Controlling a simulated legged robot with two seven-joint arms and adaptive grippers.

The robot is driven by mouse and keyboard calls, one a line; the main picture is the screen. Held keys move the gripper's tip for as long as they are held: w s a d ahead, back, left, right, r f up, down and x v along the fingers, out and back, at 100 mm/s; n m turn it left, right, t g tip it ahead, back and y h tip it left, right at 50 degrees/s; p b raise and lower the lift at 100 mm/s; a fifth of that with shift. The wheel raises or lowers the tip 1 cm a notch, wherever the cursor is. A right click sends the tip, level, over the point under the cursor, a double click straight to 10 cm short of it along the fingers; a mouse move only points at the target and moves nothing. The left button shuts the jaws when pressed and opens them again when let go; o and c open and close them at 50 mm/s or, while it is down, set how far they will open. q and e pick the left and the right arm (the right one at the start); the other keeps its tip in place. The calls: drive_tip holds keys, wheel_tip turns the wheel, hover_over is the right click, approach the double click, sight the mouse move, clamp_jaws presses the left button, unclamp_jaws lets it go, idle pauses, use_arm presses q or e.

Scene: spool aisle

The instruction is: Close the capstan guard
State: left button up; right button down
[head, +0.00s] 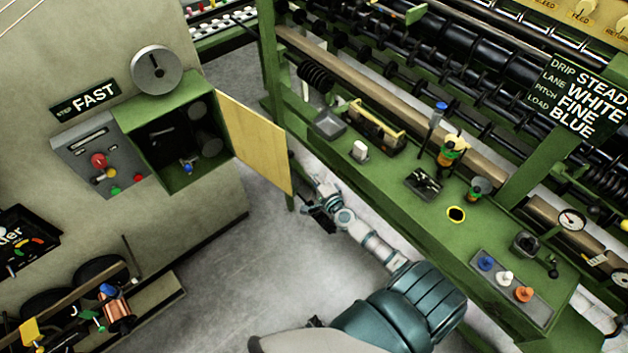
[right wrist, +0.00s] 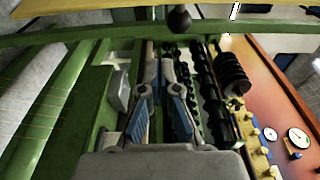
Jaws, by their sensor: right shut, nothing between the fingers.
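The capstan guard (head: 254,140) is a pale yellow hinged panel in the head view. It stands swung open from the right edge of a green box (head: 181,182) on the wall. The box's dark inside shows, with round grey parts (head: 206,143) and a small blue-tipped part. My right gripper (head: 318,207) is just right of and below the guard's free lower corner, apart from it as far as I can tell. Its fingers are shut and empty, also in the right wrist view (right wrist: 160,68). My left gripper is out of view.
A grey control panel (head: 97,164) with a red knob is left of the box. A green bench (head: 405,205) with tools and small parts runs along the right, close to my right arm. Grey floor (head: 235,275) lies open between wall and bench.

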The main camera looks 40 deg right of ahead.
drive_tip(key=shift+w+a+p, duration=0.4)
drive_tip(key=shift+w+a, duration=1.25)
drive_tip(key=shift+a, duration=0.3)
